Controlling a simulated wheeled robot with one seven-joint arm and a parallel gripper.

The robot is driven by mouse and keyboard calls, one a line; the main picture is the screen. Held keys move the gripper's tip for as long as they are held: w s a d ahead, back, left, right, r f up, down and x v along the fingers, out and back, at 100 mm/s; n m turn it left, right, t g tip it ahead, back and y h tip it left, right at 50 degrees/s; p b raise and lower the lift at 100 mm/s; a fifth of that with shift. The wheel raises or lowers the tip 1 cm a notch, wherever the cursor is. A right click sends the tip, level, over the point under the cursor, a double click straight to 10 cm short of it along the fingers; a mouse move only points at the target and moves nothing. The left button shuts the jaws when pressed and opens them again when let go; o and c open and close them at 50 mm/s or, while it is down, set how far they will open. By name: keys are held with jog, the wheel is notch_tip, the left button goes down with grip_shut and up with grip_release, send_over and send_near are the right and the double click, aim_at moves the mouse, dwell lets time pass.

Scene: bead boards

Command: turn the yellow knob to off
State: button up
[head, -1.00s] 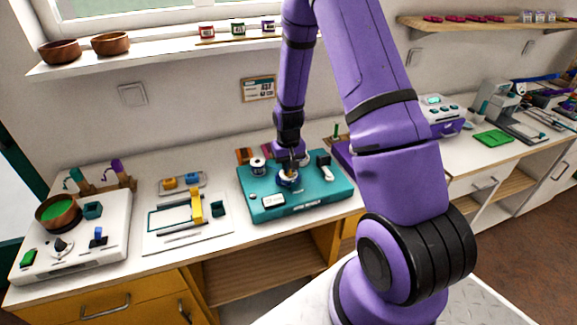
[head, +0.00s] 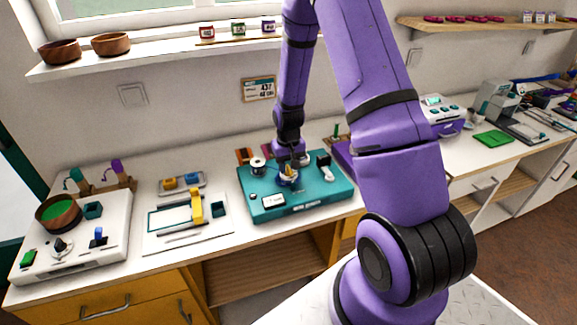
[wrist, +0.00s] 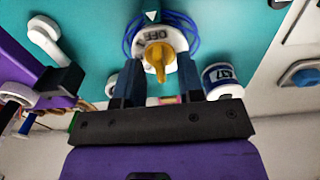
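The yellow knob (wrist: 160,52) sits on a round white dial (wrist: 181,73) on the teal board. In the wrist view the word OFF on the dial lies at the top, close under a white triangle mark (wrist: 152,16). The knob also shows small in the head view (head: 289,175), partly hidden by my gripper (head: 291,165). In the wrist view my gripper (wrist: 158,72) is open, with one dark finger on each side of the knob and a visible gap to it.
A blue wire loop circles the dial. A labelled spool (wrist: 221,82) stands close to the right finger. The teal board (head: 318,203) also bears a white handle and a small display. Other boards stand left, including a white one (head: 112,225) with a bowl.

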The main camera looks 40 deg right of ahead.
notch_tip(320, 180, up, 11)
jog(key=shift+f, duration=0.2)
dwell(0.6)
notch_tip(320, 180, up, 12)
jog(key=f+t, duration=0.1)
send_over(288, 167)
jog(key=s+a, duration=0.3)
jog(key=a, duration=0.1)
jog(key=s+a+r+n+t, duration=0.1)
jog(key=s+a+r, duration=0.15)
jog(key=r, duration=0.25)
jog(key=s+a+r+t, duration=0.1)
jog(key=s+r, duration=0.3)
jog(key=s+a+r+n+t, duration=0.1)
jog(key=s+r, duration=0.3)
jog(key=s, duration=0.4)
jog(key=s+a+r+n+t, duration=0.1)
jog(key=s+a+r, duration=0.3)
jog(key=s, duration=0.5)
jog(key=shift+a+r, duration=0.15)
jog(key=shift+r, duration=0.2)
